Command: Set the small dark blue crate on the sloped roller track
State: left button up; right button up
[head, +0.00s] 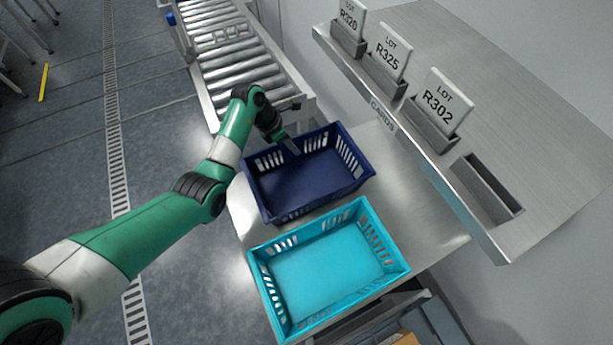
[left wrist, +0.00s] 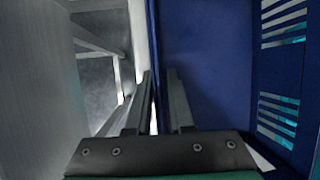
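The dark blue crate (head: 305,185) sits empty on the steel table, with slotted ends. My left gripper (head: 288,146) is at the crate's far wall, seen in the head view. In the left wrist view, its two fingers (left wrist: 159,98) stand apart on either side of the crate's wall (left wrist: 154,40), with a gap showing between them; one finger is inside the blue crate (left wrist: 205,60). The roller track (head: 235,48) lies beyond the crate, its rollers bare. My right gripper is not in view.
A cyan crate (head: 258,262), empty, stands on the table (head: 405,205) close in front of the dark blue one. A steel shelf (head: 520,120) with lot cards R320, R325 and R302 (head: 441,103) rises along the right. Open floor lies left.

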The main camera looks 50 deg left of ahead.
pick_arm(q)
grip_shut()
dwell(1.0)
